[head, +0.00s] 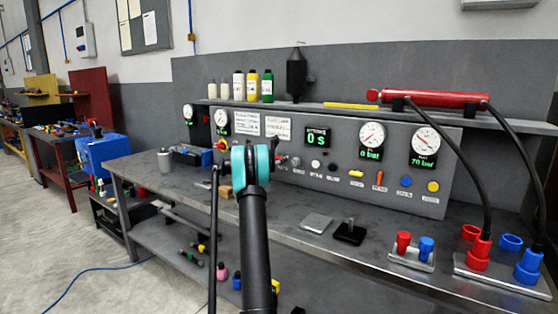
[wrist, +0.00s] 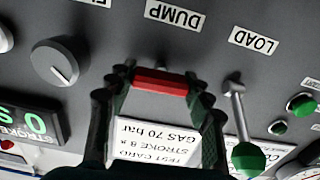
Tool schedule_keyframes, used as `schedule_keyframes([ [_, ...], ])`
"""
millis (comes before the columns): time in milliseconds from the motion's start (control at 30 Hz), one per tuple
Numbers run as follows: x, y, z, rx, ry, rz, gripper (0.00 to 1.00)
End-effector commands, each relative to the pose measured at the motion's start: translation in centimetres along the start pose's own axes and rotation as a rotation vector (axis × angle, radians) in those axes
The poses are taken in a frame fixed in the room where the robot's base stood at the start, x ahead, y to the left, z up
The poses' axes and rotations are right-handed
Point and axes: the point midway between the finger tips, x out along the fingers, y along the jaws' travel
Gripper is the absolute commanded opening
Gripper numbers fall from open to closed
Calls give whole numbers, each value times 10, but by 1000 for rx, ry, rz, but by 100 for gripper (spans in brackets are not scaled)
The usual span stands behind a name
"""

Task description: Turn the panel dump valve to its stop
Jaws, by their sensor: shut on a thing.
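The dump valve's red handle (wrist: 158,85) lies crosswise in the wrist view, tilted slightly down to the right. It is beside the upside-down DUMP label (wrist: 173,14) on the grey panel. My gripper (wrist: 160,80) is shut on this handle, with a dark fingertip at each end. The panel (head: 332,180) stands at the back of the bench there.
A green-tipped lever (wrist: 238,115) by the LOAD label stands close beside my right finger in the wrist view. A grey knob (wrist: 55,62) is to the left. Black hoses (head: 520,155) hang at the bench's right.

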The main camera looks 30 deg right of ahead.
Motion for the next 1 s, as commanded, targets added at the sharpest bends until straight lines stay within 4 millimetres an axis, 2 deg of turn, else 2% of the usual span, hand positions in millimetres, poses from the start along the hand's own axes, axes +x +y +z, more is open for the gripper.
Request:
schedule_keyframes([
  [267,0,-1,0,-159,0,0,22],
  [1000,0,-3,2,-854,0,0,22],
])
